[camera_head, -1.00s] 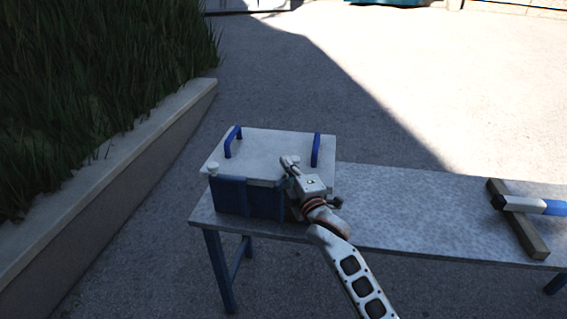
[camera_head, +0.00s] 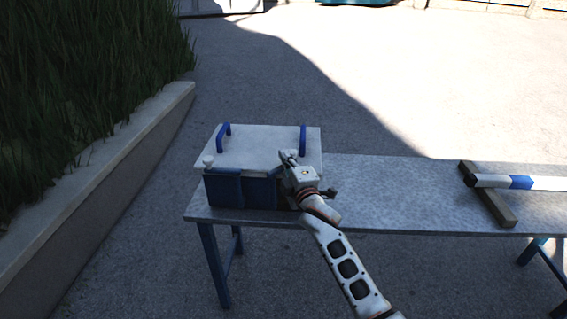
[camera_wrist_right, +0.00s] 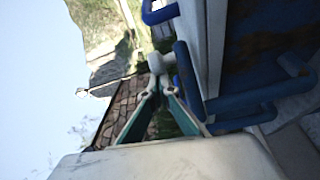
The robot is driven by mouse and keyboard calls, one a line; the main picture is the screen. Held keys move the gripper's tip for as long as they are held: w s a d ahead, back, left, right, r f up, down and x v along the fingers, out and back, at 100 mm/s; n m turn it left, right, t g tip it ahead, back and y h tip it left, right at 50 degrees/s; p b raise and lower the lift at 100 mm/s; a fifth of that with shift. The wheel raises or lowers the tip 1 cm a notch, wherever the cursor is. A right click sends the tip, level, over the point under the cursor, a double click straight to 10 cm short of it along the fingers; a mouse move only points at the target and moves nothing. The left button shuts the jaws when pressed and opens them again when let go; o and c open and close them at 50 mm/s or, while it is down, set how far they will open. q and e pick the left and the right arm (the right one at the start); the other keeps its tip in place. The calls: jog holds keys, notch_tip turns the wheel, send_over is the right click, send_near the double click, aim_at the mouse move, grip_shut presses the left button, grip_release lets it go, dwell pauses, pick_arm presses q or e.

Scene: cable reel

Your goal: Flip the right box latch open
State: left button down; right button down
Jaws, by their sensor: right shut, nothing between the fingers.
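The box has a white lid (camera_head: 255,150) and a blue front (camera_head: 223,190), and stands on the left end of a grey table. The lid looks closed. A white knob (camera_head: 208,161) shows at its front left corner. My right gripper (camera_head: 287,157) is at the front right edge of the lid, shut and empty; it and its arm hide the right latch area in the head view. In the right wrist view my fingertips (camera_wrist_right: 160,88) meet just below a white round knob (camera_wrist_right: 159,62), beside blue parts of the box (camera_wrist_right: 188,82). Whether they touch it, and which knob it is, I cannot tell.
The grey tabletop (camera_head: 400,190) is clear right of the box, up to a wooden bar (camera_head: 487,195) with a blue and white pole at the right. A low wall with grass (camera_head: 100,155) runs along the left.

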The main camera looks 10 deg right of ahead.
jog(key=shift+s+d, duration=0.1)
jog(key=shift+s, duration=0.15)
jog(key=shift+w, duration=0.15)
pick_arm(q)
jog(key=shift+s+d+r, duration=0.1)
jog(key=shift+r, duration=0.2)
jog(key=shift+s+f, duration=0.25)
dwell(0.4)
